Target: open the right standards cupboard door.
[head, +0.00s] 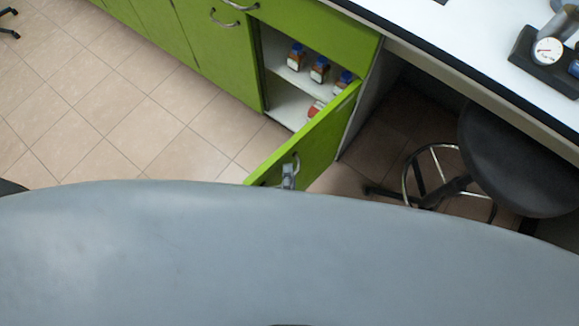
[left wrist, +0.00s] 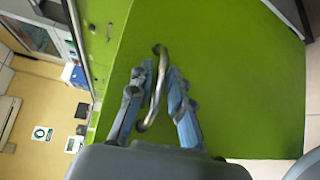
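The right standards cupboard door (head: 318,142) is green and stands swung well out from its cupboard (head: 294,79), whose shelves show in the head view. In the left wrist view the door (left wrist: 235,75) fills much of the picture. Its curved metal handle (left wrist: 162,56) lies between the fingers of my left gripper (left wrist: 160,68). The fingers close in on both sides of the handle near their tips. In the head view only the end of my left gripper (head: 289,172) shows at the handle; the rest is hidden behind my grey body. My right gripper is not in view.
Several small bottles (head: 319,69) stand on the upper shelf. A closed green door (head: 215,50) is to the left. A black stool (head: 520,155) stands under the white worktop (head: 460,50) at the right.

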